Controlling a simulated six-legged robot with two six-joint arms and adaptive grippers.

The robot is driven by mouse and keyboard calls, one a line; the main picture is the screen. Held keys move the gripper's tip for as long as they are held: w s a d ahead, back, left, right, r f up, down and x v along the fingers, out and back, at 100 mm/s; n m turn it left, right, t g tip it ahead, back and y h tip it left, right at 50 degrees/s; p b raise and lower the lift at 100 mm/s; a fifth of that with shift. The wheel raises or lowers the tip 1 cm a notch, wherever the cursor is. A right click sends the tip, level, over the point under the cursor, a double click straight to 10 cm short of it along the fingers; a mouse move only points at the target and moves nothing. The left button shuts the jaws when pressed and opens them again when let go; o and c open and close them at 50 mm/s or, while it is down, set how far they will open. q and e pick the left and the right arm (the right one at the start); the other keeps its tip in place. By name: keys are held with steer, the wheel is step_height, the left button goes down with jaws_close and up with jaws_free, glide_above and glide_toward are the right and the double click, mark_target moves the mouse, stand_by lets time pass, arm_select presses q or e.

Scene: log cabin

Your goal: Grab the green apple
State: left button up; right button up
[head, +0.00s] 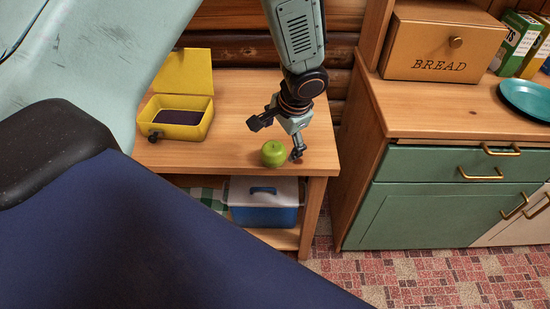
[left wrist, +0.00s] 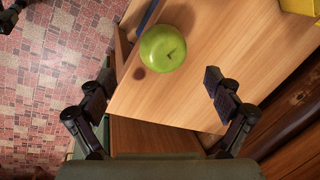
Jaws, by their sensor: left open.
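The green apple (head: 273,154) sits on the wooden side table (head: 225,120) near its front right corner. My left gripper (head: 277,139) is open above and around the apple's place, with one finger to the right of it and the other up and to the left. In the left wrist view the apple (left wrist: 163,48) lies beyond the fingertips, roughly centred between the two spread fingers of the left gripper (left wrist: 158,86). It does not look gripped. My right gripper is not in view.
An open yellow lunch box (head: 180,117) stands on the table's left side. A blue and white cooler (head: 264,205) is on the lower shelf. To the right, a green cabinet (head: 430,205) carries a bread box (head: 443,45) and a teal plate (head: 526,98). A log wall stands behind.

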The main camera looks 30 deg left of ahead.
mark_target(275, 149)
arm_select(q)
steer(key=shift+s+f, duration=0.35)
steer(key=shift+f, duration=0.15)
steer(key=a+f, duration=0.1)
steer(key=w+f+b, duration=0.1)
steer(key=f, duration=0.1)
steer(key=a+f, duration=0.1)
steer(key=f, duration=0.1)
steer(key=shift+w+a+f, duration=0.15)
steer(key=shift+w+a, duration=0.15)
steer(key=shift+w, duration=0.1)
steer(key=shift+f+b, duration=0.25)
steer(key=shift+b, duration=0.05)
steer(key=shift+s+d+r, duration=0.1)
steer(key=shift+s+d, duration=0.1)
steer(key=shift+s, duration=0.1)
steer(key=shift+w+a, duration=0.15)
steer(key=shift+w+a+f, duration=0.1)
steer(key=shift+f, duration=0.2)
steer(key=c, duration=0.3)
steer(key=shift+s+d+r, duration=0.2)
steer(key=shift+r, duration=0.05)
steer(key=c, duration=0.5)
steer(key=shift+a+f, duration=0.1)
steer(key=shift+c, duration=2.6)
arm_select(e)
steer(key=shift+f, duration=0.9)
